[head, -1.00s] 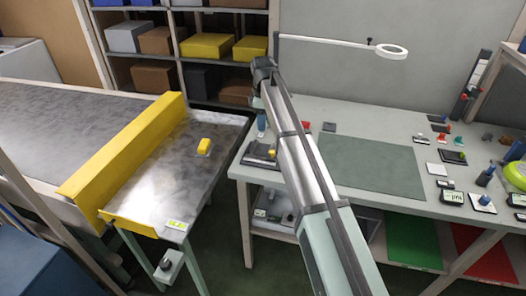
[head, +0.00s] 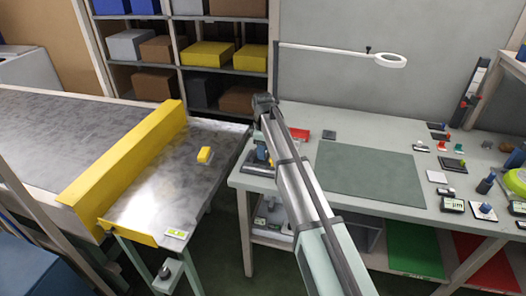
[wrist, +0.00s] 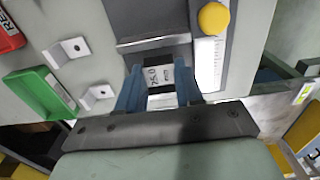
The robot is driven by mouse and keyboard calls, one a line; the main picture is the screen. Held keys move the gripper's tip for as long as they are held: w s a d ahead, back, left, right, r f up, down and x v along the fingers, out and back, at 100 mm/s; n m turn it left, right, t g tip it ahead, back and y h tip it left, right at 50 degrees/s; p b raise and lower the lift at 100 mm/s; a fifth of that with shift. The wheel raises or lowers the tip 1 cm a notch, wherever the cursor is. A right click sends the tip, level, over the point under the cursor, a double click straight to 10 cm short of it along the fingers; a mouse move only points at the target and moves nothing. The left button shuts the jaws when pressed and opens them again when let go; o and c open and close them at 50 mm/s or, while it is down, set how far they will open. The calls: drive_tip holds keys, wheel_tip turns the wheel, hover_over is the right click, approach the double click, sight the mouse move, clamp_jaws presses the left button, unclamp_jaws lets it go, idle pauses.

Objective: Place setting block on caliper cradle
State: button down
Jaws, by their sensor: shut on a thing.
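The setting block (wrist: 159,75), a pale piece marked "25.0", sits between the blue fingers of my gripper (wrist: 160,88) in the wrist view. My gripper is shut on it. The caliper cradle (wrist: 152,20) is a dark grey body with a metal ledge just beyond the block, a yellow round knob (wrist: 213,18) and a white scale (wrist: 208,62) to the right. I cannot tell whether the block touches the cradle. In the head view my gripper (head: 262,153) is low at the cradle on the bench's left end, and my arm partly covers it.
The wrist view shows a green bin (wrist: 38,93), a red bin (wrist: 9,35) and metal brackets (wrist: 68,50) left of the cradle. In the head view a green mat (head: 370,172) lies clear on the bench.

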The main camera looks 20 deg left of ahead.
drive_tip(key=shift+f, duration=0.2)
drive_tip(key=shift+f, duration=0.15)
drive_tip(key=c, duration=0.7)
unclamp_jaws()
drive_tip(key=shift+c, duration=0.2)
wheel_tip(320, 180, up, 12)
